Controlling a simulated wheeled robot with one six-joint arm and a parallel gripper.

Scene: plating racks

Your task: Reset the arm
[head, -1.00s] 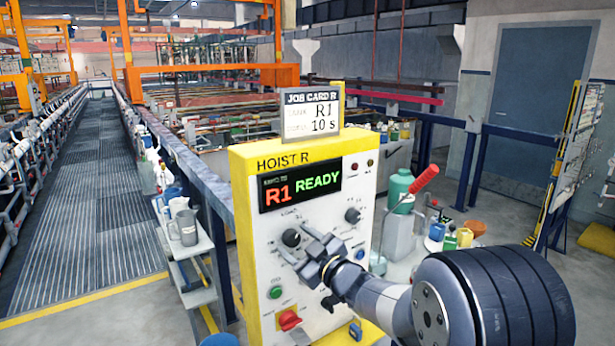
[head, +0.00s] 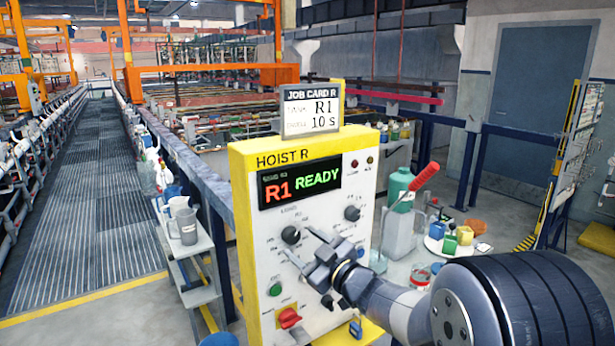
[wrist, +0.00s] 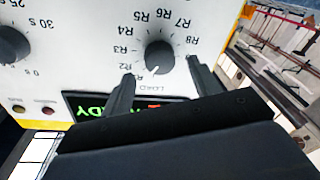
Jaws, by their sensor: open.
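My gripper (head: 302,246) is in front of the yellow and white HOIST R control box (head: 240,235), its two fingers spread apart with nothing between them. In the head view its tips sit just below and right of the upper left black knob (head: 291,235). In the wrist view the two dark fingers (wrist: 158,85) stand on either side of the load knob (wrist: 159,57), which has labels such as R3 to R8 around it. I cannot tell the exact gap to the panel. The display (head: 300,187) reads R1 READY.
The box also carries a second knob (head: 352,213), a green button (head: 275,289) and a red switch (head: 289,318). A job card (head: 311,107) on top reads R1, 10 s. A lever with a red handle (head: 425,174) rises at the right. A cart with jugs (head: 187,245) stands left.

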